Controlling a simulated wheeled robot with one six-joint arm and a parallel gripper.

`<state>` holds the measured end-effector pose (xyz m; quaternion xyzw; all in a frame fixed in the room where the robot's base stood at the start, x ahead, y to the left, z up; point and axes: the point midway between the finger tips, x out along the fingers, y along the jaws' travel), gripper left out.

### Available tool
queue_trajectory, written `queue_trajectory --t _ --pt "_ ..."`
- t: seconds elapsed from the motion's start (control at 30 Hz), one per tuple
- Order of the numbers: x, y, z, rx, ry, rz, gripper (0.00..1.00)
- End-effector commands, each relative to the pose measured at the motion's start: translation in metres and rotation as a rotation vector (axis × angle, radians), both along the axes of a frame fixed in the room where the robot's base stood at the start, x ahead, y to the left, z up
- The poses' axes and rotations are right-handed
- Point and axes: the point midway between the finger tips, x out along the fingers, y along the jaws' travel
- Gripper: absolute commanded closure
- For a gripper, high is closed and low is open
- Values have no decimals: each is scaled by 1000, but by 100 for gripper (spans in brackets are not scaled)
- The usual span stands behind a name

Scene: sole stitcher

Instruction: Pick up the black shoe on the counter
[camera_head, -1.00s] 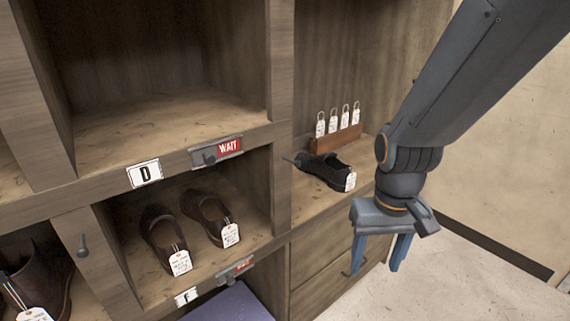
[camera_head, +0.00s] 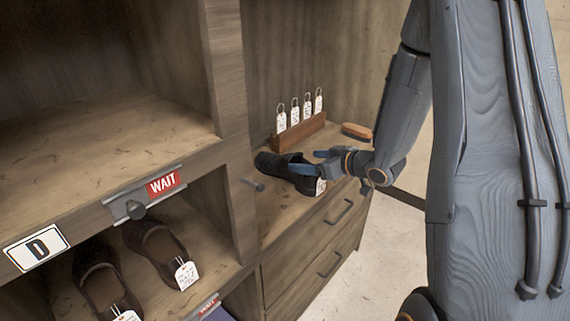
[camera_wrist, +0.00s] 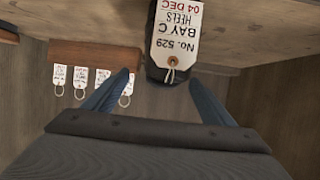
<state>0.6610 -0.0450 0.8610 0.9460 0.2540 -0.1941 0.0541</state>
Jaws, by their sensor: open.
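The black shoe (camera_head: 271,163) sits on the wooden counter (camera_head: 285,217), with a white tag at its right end. My gripper (camera_head: 309,163) is open at the shoe's right, tagged end. One blue finger overlaps the shoe in the head view; whether it touches cannot be told. In the wrist view, which looks upside down, the dark shoe (camera_wrist: 154,72) lies between and just beyond the fingertips of my gripper (camera_wrist: 158,78). Its tag (camera_wrist: 178,30) reads No. 529, BAY C, HEELS, 04 DEC and hides much of the shoe.
A wooden block with several hanging tags (camera_head: 300,130) stands behind the shoe. A brush (camera_head: 357,131) lies right of it. Brown shoes (camera_head: 156,247) sit in the lower cubby. Drawers are below the counter.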

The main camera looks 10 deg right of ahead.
Motion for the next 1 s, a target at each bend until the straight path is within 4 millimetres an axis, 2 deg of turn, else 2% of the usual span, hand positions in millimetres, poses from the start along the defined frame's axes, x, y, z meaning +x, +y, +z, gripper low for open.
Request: queue_trajectory --t 0.37,0.7,0.97,1.0 --pt "25 24 -12 11 -8 21 22" --pt "58 43 -29 11 -9 16 22" --pt "60 43 -30 10 -9 14 22" --pt "60 43 -30 10 -9 14 26"
